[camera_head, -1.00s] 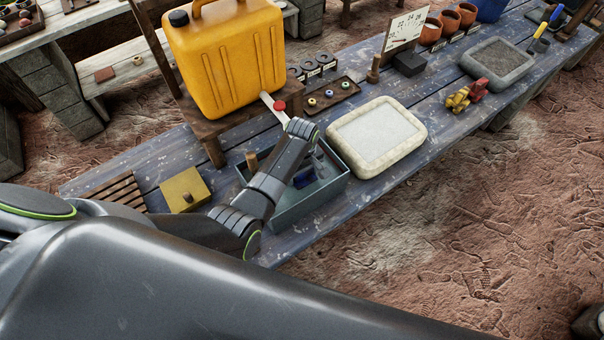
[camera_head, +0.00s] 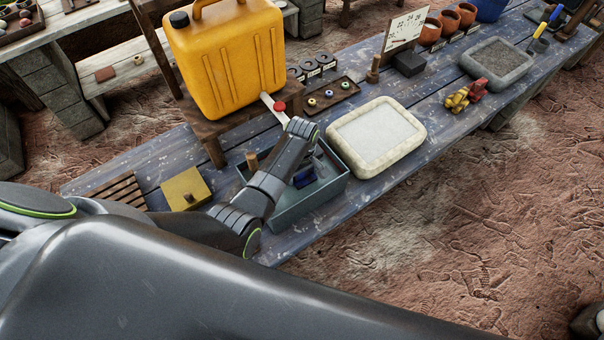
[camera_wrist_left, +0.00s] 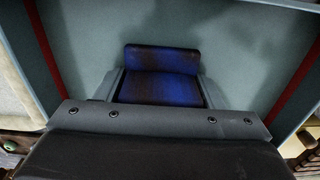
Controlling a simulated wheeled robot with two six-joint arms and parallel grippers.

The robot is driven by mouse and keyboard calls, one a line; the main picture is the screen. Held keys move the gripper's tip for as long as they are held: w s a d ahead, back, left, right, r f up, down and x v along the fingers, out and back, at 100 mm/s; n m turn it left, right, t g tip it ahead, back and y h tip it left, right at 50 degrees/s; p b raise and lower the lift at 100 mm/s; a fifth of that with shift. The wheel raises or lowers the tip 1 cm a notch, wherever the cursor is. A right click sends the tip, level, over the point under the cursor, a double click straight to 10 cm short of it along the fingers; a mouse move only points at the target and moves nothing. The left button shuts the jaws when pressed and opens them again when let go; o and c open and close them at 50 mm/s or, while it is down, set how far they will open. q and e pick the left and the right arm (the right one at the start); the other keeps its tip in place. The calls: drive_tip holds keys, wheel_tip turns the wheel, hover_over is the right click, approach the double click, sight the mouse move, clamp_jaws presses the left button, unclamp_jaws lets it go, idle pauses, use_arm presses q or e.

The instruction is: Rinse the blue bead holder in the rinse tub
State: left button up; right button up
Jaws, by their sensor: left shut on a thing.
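The blue bead holder (camera_head: 304,177) is a small dark-blue block, partly hidden by my left arm in the head view. In the left wrist view the holder (camera_wrist_left: 163,74) sits between the fingers, with blue and darker patches. My left gripper (camera_head: 314,166) is shut on it, within the walls of the rinse tub. The rinse tub (camera_head: 318,198) is a grey-blue open box on the table. In the wrist view its grey-green inside (camera_wrist_left: 225,35) surrounds the holder, with red lines along two sides. I cannot tell whether the holder touches the bottom.
A yellow jerrycan (camera_head: 228,60) with a red-tipped tap stands on a wooden stand behind the tub. A pale tray (camera_head: 413,145) is close at right. A yellow block (camera_head: 185,189) and wooden slatted rack (camera_head: 118,188) are at left. A bead board (camera_head: 333,97) lies behind.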

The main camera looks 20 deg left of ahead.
use_arm(q)
wheel_tip(320, 180, up, 2)
drive_tip(key=shift+r+p, duration=0.1)
drive_tip(key=shift+p, duration=0.45)
drive_tip(key=shift+r, duration=4.4)
drive_tip(key=shift+f, duration=0.1)
